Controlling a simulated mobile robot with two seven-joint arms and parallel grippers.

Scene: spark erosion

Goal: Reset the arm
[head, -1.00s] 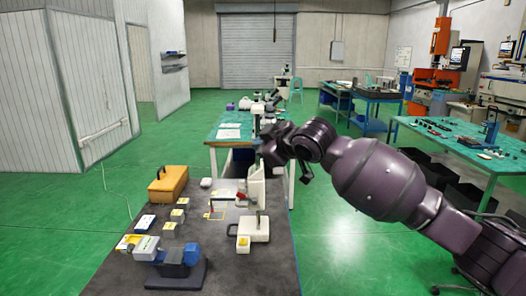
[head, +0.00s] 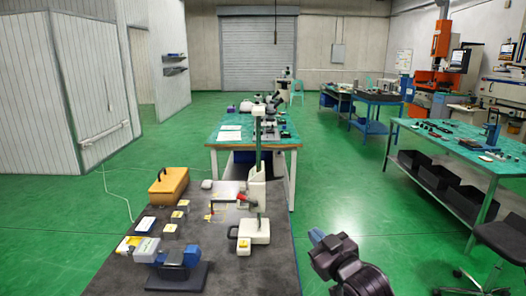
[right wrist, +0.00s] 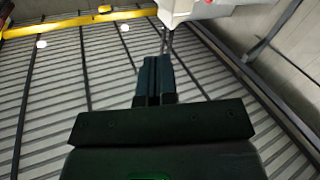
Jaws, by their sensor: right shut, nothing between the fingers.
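My right gripper (head: 318,238) is low in the head view, to the right of the dark work table (head: 255,275). It is over the green floor, apart from the table and everything on it. In the right wrist view its two dark fingers (right wrist: 157,62) are together with nothing between them. That view looks up at a ribbed ceiling (right wrist: 60,85) with a yellow beam (right wrist: 75,22). My left gripper shows in neither view.
The near table holds an orange case (head: 168,186), a white stand with a column (head: 254,230), a blue vise-like device (head: 182,257) and several small blocks. A green-topped table (head: 460,140) with dark bins is at right. The floor between is clear.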

